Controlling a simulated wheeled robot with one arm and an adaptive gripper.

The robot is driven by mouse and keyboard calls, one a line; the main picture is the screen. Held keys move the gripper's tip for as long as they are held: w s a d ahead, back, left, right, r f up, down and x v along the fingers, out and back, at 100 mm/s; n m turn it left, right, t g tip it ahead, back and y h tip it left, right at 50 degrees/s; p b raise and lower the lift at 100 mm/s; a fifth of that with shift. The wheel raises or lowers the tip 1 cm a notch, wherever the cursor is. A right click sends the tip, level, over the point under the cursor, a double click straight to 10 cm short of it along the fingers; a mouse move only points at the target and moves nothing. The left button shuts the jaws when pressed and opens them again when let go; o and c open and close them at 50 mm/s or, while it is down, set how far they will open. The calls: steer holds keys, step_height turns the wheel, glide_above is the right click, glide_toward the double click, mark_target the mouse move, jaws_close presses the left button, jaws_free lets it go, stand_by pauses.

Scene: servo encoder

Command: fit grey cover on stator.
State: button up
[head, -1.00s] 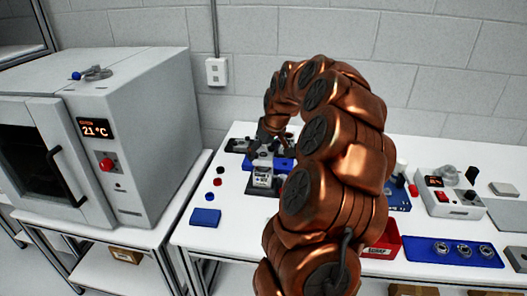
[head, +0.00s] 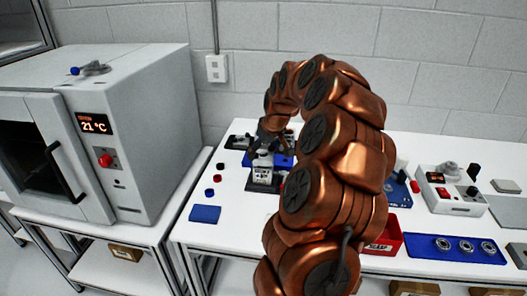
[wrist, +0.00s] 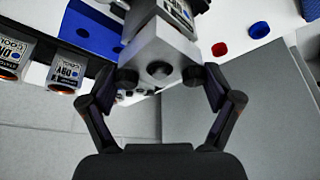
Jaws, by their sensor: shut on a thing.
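My gripper (wrist: 160,76) is shut on the grey cover (wrist: 150,47), a pale blocky piece with a dark round boss on its near face. The stator (wrist: 181,12), with a printed label, is directly beyond the cover in the wrist view. They appear to meet, but I cannot tell whether the cover is seated. In the head view, my gripper (head: 270,140) is right above the stator (head: 262,175), which stands upright on a dark base at the left part of the bench. The fingers partly hide the cover there.
Other labelled units (wrist: 68,73) stand at the left in the wrist view. Red and blue caps (head: 209,192) and a blue pad (head: 205,214) lie left of the stator. A red scrap bin (head: 385,240) and blue bearing tray (head: 455,249) are at the right.

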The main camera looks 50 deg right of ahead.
steer(key=shift+f+b, duration=0.4)
steer(key=shift+f, duration=0.25)
steer(key=o, duration=1)
steer(key=shift+r, duration=0.15)
steer(key=shift+r+p, duration=0.6)
steer(key=shift+r, duration=3.7)
steer(key=shift+a, duration=0.1)
